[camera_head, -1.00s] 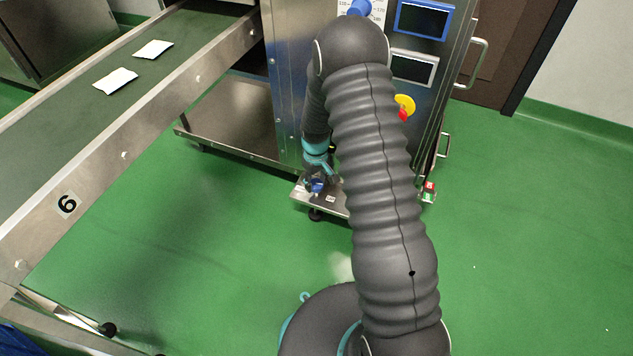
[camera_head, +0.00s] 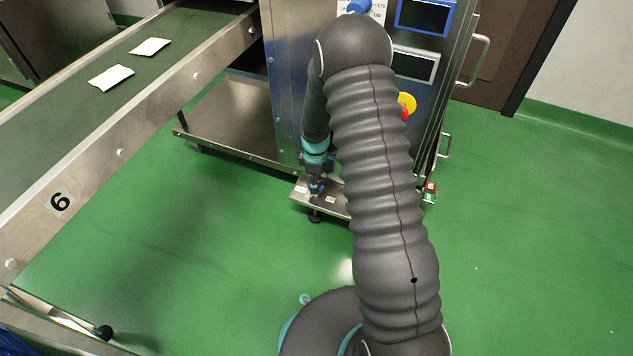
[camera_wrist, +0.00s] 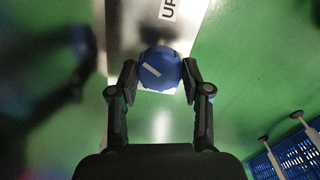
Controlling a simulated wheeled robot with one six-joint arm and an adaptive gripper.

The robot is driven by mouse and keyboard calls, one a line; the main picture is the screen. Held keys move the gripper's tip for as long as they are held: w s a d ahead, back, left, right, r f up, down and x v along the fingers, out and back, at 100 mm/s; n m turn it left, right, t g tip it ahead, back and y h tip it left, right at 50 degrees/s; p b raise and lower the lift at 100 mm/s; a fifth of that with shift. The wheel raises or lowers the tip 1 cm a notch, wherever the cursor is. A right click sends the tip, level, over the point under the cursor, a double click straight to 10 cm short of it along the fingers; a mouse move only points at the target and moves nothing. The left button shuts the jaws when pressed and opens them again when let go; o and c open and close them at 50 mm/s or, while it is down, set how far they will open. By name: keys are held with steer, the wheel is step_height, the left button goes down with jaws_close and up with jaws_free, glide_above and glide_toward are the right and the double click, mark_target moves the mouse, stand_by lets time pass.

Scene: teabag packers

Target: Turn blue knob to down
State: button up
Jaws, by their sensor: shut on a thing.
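The blue knob (camera_wrist: 160,70) is in the wrist view, round with a white line lying at a slant across its face. My gripper (camera_wrist: 159,74) has a finger on each side of it and is shut on it. A plate (camera_wrist: 128,25) lies under the knob and bears a white label reading "UP" (camera_wrist: 169,9). In the head view, my gripper (camera_head: 315,187) points down at the low metal shelf (camera_head: 340,208) at the machine's foot. The knob is mostly hidden there by the gripper.
A steel machine with a yellow-and-red button (camera_head: 406,105) stands behind my arm. A conveyor (camera_head: 75,110) with white packets (camera_head: 111,77) runs at the left. Blue crates (camera_wrist: 300,158) show at the wrist view's lower right. Green floor is clear at the right.

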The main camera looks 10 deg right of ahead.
steer(key=shift+s+a+n, duration=0.1)
steer(key=shift+a+n, duration=0.05)
steer(key=shift+n, duration=0.25)
steer(key=o, duration=1.2)
steer(key=shift+a, duration=0.1)
steer(key=shift+c, duration=0.2)
steer(key=shift+d, duration=0.25)
